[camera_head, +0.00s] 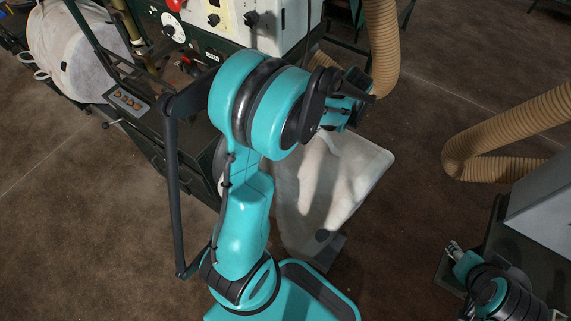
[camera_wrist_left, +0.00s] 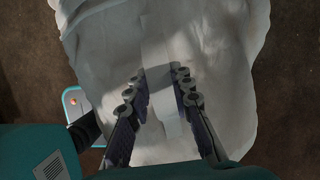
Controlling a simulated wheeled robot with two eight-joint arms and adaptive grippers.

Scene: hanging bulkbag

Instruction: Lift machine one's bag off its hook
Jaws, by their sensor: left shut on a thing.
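A pale, creased bag (camera_head: 347,178) is below my left gripper in the head view, partly covered by my left arm. The same bag (camera_wrist_left: 215,60) fills the middle of the left wrist view. A lighter strap (camera_wrist_left: 158,65) runs down it between the fingers. My left gripper (camera_wrist_left: 158,92) is shut on the bag's strap. In the head view my left gripper (camera_head: 352,93) is partly hidden by its own wrist. The hook is not distinguishable, so I cannot tell whether the bag touches it. My right gripper (camera_head: 455,249) is small at lower right, away from the bag; its opening is unclear.
A machine with a pale, dialled panel (camera_head: 240,20) stands behind my left arm. Another white bag (camera_head: 75,50) with loops is at upper left. Ribbed tan hoses (camera_head: 383,45) are at the top and right. A grey cabinet (camera_head: 545,205) stands at right. Brown floor lies between.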

